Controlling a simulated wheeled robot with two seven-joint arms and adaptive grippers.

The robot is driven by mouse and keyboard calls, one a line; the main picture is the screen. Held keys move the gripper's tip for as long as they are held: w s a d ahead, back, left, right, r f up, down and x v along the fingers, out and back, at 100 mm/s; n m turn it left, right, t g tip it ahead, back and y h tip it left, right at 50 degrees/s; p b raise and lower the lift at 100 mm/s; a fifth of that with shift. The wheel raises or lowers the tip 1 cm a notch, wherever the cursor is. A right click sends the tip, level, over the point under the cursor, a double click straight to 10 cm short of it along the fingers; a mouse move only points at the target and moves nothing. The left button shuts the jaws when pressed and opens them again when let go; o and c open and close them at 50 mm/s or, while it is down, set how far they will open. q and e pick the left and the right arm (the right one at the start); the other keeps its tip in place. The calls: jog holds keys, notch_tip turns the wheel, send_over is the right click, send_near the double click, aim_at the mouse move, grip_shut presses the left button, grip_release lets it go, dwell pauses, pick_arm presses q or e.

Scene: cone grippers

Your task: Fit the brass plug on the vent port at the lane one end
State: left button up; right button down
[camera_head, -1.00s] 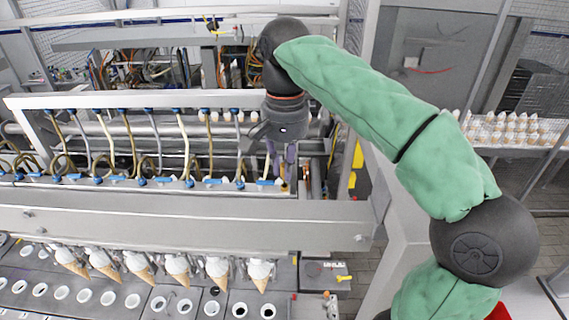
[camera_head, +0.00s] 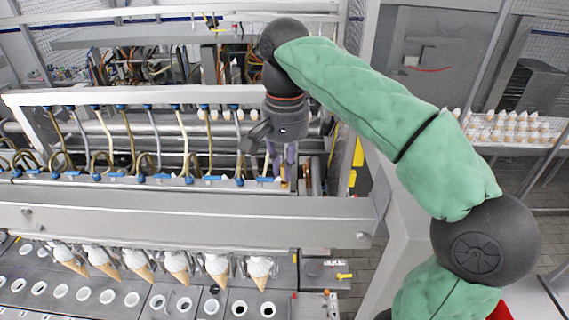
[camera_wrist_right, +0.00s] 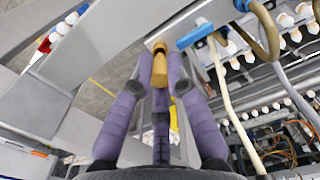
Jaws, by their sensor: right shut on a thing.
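The brass plug (camera_wrist_right: 159,66) is between the purple fingertips of my right gripper (camera_wrist_right: 160,72), which is shut on it. The plug stands at the end of the metal rail with the blue valves, next to the last valve (camera_wrist_right: 194,36). The vent port is hidden behind the plug and fingers, and I cannot tell whether the plug is seated. In the head view my right gripper (camera_head: 284,172) points down at the rail's right end, and a small bit of brass shows at its tips. My left gripper is not in view.
A row of blue valves with hoses (camera_head: 140,178) runs left along the rail. A broad metal beam (camera_head: 180,218) lies in front. A grey post stands to the right, under my right arm.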

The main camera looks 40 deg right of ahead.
jog(key=shift+f+b, duration=0.3)
jog(key=shift+f, duration=0.15)
dwell(0.4)
jog(key=shift+r, duration=0.15)
jog(key=shift+r+p, duration=2.4)
jog(key=shift+p, duration=0.1)
jog(key=shift+f, duration=0.1)
